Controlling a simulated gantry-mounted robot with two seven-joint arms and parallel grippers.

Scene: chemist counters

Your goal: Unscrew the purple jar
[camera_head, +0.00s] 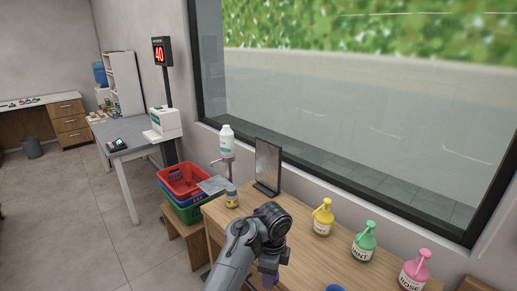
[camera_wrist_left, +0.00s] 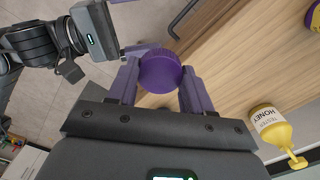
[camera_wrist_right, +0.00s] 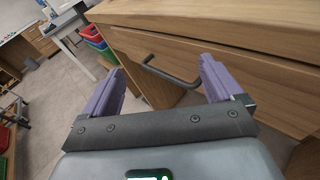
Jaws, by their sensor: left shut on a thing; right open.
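The purple jar (camera_wrist_left: 160,72) shows its round, ridged purple top in the left wrist view. My left gripper (camera_wrist_left: 158,80) is shut on it, one purple finger on either side. The jar's lower part is hidden. In the head view, my left gripper (camera_head: 268,278) is seen from behind at the bottom edge, and I cannot make out the jar there. My right gripper (camera_wrist_right: 160,72) is open and empty before the counter's drawer front. It also shows at the upper left of the left wrist view, with its fingers close to the jar.
A wooden counter (camera_head: 305,262) carries yellow (camera_head: 323,217), green (camera_head: 364,242) and pink (camera_head: 414,270) pump bottles on the right. A dark upright panel (camera_head: 268,166) stands at the back. A drawer handle (camera_wrist_right: 170,72) juts out near my right gripper. Stacked baskets (camera_head: 184,182) stand left.

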